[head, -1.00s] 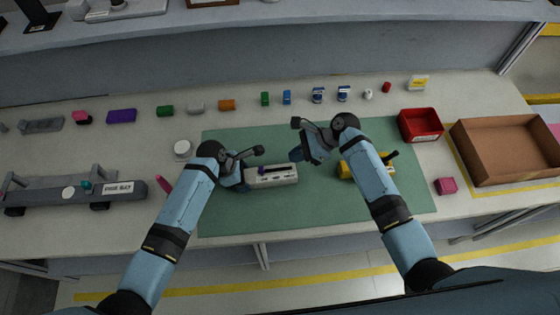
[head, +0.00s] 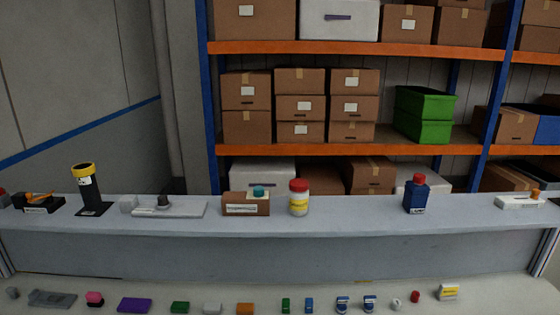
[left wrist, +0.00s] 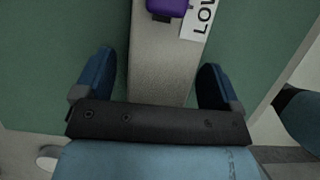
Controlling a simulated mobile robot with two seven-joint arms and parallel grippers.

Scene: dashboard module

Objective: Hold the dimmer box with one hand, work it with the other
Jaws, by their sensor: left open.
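The dimmer box is a pale grey bar (left wrist: 158,72) in the left wrist view, lying on the green mat. It carries a purple slider (left wrist: 166,8) and a white label (left wrist: 199,18) with partly cut-off lettering, at the top edge. My left gripper (left wrist: 157,85) is open, with one dark blue finger on each side of the box's near end. Green mat shows between the box and the fingers, so they look apart from it. The far end of the box is out of frame. The head view shows neither the box nor my grippers. My right gripper is not in view.
In the head view, a grey ledge (head: 330,222) carries a red-lidded jar (head: 299,198), a blue bottle (head: 415,194) and a brown box (head: 246,204). Below it, several small coloured items line the table's back. Shelves with cartons stand behind. Green mat (left wrist: 50,65) lies beside the dimmer box.

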